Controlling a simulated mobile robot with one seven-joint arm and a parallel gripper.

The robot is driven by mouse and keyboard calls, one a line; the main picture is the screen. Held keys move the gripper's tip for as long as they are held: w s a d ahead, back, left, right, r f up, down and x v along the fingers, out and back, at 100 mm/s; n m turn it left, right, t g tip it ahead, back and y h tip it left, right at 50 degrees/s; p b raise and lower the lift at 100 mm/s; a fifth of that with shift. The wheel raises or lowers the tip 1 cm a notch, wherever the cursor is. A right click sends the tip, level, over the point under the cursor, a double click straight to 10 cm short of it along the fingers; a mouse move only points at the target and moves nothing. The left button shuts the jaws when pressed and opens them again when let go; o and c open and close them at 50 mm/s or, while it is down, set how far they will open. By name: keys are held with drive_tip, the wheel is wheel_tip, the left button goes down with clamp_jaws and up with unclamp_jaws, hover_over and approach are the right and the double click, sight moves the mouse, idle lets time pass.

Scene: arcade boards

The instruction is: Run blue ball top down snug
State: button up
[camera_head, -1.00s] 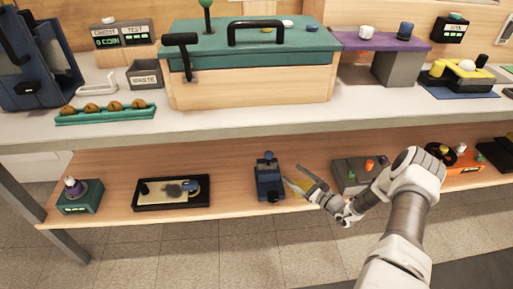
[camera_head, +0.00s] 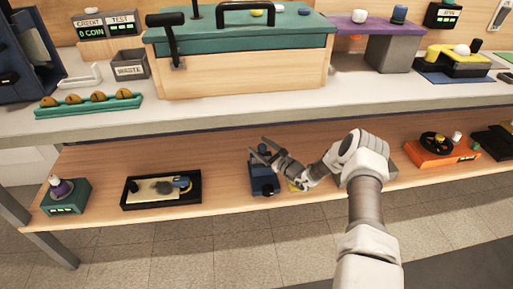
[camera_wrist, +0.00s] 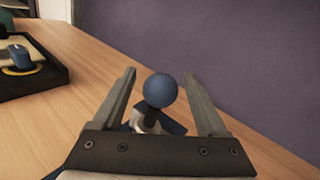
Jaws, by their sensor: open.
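The blue ball top (camera_wrist: 160,90) shows in the wrist view, between the two fingers of my gripper (camera_wrist: 160,82) and apart from both. Below it are a dark stem and part of a blue body. In the head view the dark blue device (camera_head: 263,182) stands on the lower wooden shelf, and my gripper (camera_head: 265,148) is at its top, partly covering it. My gripper is open. How the ball sits on its stem is partly hidden by the gripper's base in the wrist view.
A black tray (camera_head: 135,204) with a blue-handled tool lies left on the lower shelf (camera_head: 225,205), also in the wrist view (camera_wrist: 55,78). A green box (camera_head: 70,207) stands farther left, an orange device (camera_head: 428,154) right. The worktop edge (camera_head: 220,121) overhangs the shelf.

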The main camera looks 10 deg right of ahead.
drive_tip(key=shift+x, duration=1.2)
clamp_jaws()
